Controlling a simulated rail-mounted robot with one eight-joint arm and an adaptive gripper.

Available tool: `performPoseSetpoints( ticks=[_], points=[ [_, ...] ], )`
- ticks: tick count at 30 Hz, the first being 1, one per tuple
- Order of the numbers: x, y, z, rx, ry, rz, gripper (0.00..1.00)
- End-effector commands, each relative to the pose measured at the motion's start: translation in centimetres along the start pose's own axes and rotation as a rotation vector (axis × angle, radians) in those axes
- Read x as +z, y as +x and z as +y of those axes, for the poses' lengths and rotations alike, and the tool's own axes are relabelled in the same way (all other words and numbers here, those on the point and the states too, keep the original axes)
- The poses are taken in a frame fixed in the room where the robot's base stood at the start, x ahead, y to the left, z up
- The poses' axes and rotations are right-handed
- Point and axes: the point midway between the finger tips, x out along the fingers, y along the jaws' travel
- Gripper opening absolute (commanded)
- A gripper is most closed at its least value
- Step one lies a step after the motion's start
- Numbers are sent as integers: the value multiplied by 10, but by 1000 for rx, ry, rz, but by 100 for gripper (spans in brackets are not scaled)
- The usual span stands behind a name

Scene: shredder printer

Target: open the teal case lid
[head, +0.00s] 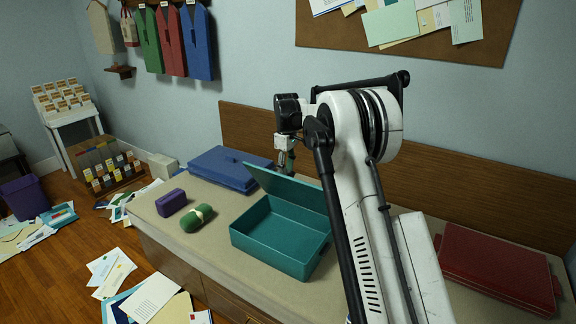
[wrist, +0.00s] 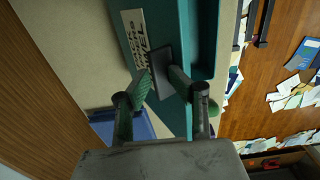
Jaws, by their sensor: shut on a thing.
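The teal case (head: 270,240) stands on the bench, and its inside shows empty. Its lid (head: 287,190) is raised at the back, tilted up and leaning a little backward. My gripper (head: 285,161) is at the lid's upper edge, partly hidden behind it. In the wrist view my gripper (wrist: 163,82) has its two fingers on either side of a dark tab (wrist: 160,65) on the teal lid (wrist: 188,30), shut on it. A pale printed label (wrist: 135,38) shows beside the tab. The hinge is hidden.
A blue case (head: 228,168) lies behind left of the teal case. A purple case (head: 171,203) and a green rolled bundle (head: 197,218) sit on its left. A red case (head: 495,265) is at the right. The bench front (head: 225,272) is clear.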

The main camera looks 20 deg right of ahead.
Motion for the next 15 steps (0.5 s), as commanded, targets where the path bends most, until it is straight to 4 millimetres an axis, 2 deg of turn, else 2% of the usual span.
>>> performPoseSetpoints(
  ticks=[15],
  points=[
    [0,-15,26,2,1,1,14]
  ],
)
